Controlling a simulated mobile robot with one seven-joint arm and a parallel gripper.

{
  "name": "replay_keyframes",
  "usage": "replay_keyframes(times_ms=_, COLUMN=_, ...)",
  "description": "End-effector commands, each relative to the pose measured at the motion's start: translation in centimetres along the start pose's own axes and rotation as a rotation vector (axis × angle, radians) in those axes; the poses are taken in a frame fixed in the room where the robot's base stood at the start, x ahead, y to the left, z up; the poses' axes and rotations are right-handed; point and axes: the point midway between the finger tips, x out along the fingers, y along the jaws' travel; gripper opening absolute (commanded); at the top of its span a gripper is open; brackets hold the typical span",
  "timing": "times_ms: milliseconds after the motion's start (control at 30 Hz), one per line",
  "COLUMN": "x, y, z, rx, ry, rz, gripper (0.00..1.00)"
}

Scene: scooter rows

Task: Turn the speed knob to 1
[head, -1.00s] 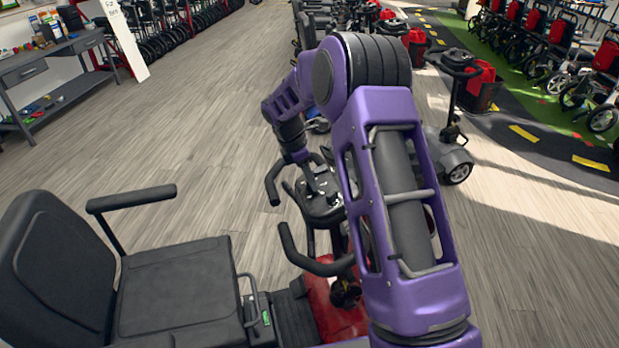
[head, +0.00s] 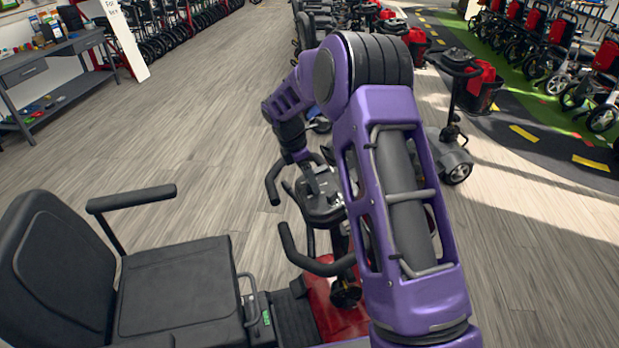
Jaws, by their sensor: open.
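A red mobility scooter with a black seat (head: 180,285) stands right in front of me. Its dark control panel (head: 322,213) sits between looped black handlebars (head: 290,245). My purple arm reaches over the scooter, and my gripper (head: 318,196) points down at the panel, close above or touching it; I cannot tell which. The gripper is open. The speed knob cannot be made out; it is too small or hidden by the gripper.
Another scooter (head: 455,120) stands beyond the arm at right, with more in a row behind. A grey workbench (head: 40,75) stands at far left. Folded wheelchairs line the right side. The wooden floor (head: 190,130) at left is clear.

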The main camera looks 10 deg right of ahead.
Motion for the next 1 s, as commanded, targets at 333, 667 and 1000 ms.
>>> replay_keyframes(times_ms=333, x=-3.3, y=0.1, z=0.0, rx=0.0, ry=0.0, rz=0.004, gripper=0.7)
replay_keyframes(times_ms=667, x=-11.4, y=0.1, z=0.0, rx=0.0, ry=0.0, rz=0.005, gripper=0.7)
replay_keyframes(times_ms=1000, x=-16.8, y=0.0, z=-0.1, rx=-0.001, ry=0.001, rz=0.001, gripper=0.7)
